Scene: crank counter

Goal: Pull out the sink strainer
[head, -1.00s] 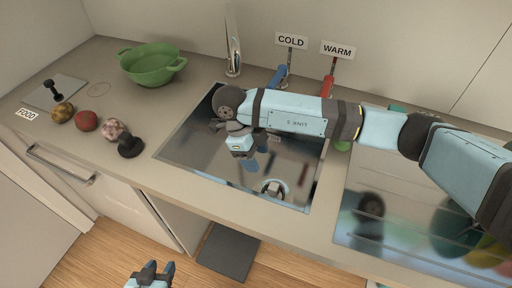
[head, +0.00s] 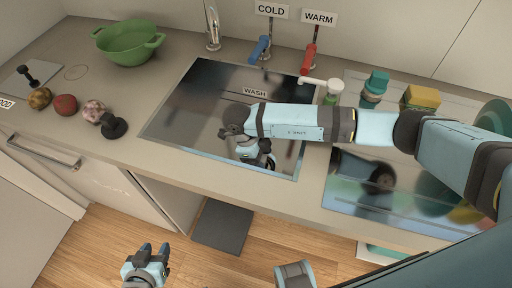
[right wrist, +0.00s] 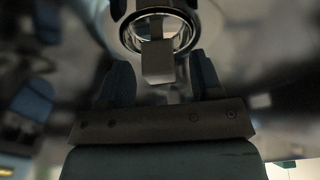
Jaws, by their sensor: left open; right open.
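The sink strainer (right wrist: 157,62) shows in the right wrist view as a grey block-like handle over a round metal drain ring (right wrist: 128,38). In the head view my right arm hides it. My right gripper (right wrist: 161,78) is open, with its two blue fingers on either side of the handle's lower end in that view. I cannot tell whether they touch it. In the head view the right gripper (head: 266,160) points down into the sink (head: 205,95), near its front right. My left gripper (head: 154,250) is open and empty, low over the floor in front of the counter.
Blue (head: 259,49) and red (head: 308,58) tap handles stand behind the sink. A green-and-white bottle (head: 331,93), a teal jar (head: 375,85) and a yellow box (head: 420,98) are to the right. A green colander (head: 128,44) and several round food items are left.

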